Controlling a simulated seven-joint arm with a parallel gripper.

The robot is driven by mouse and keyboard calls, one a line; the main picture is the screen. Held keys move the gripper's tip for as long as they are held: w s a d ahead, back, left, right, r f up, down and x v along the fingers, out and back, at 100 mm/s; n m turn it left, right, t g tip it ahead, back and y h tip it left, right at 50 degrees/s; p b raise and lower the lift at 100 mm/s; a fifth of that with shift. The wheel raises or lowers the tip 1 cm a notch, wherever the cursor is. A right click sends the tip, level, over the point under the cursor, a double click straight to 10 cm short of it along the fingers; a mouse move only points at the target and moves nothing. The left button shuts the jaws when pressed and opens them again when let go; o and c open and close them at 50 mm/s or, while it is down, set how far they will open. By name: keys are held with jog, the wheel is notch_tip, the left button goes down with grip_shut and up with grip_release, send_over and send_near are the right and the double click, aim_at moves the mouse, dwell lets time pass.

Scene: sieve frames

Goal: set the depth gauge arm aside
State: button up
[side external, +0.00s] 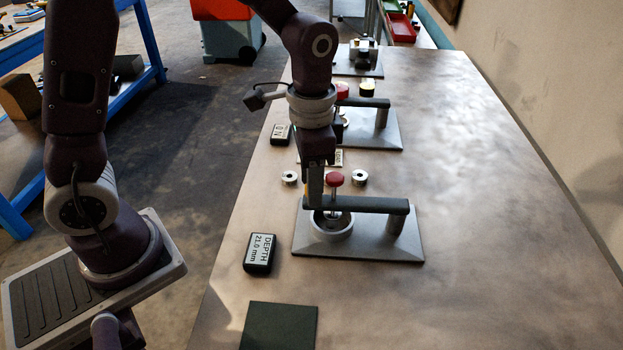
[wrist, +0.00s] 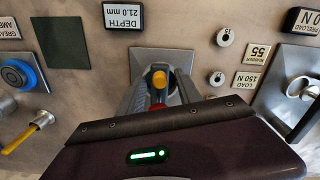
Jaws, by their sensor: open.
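The depth gauge arm (side external: 370,204) is a dark horizontal bar on a post above a grey metal plate (side external: 360,247). A red-topped plunger (side external: 334,179) passes through it, over a round metal ring (side external: 331,226) on the plate. My gripper (side external: 317,195) is open and low at the bar's left end. Whether the fingers touch the bar cannot be told. In the wrist view my gripper (wrist: 160,96) shows below the plate (wrist: 150,55), with a yellow knob (wrist: 160,79) and a red part (wrist: 157,107) between the fingers. The gripper body hides much of the bar there.
A black "DEPTH 21.0 mm" display (side external: 259,254) stands left of the plate, and a dark green square (side external: 279,326) lies nearer the front. Two small metal discs (side external: 289,177) (side external: 360,177) lie behind. Another similar fixture (side external: 372,135) stands farther back. The table's right side is clear.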

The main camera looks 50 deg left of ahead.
grip_shut()
jog(key=shift+r, duration=0.1)
dwell(1.2)
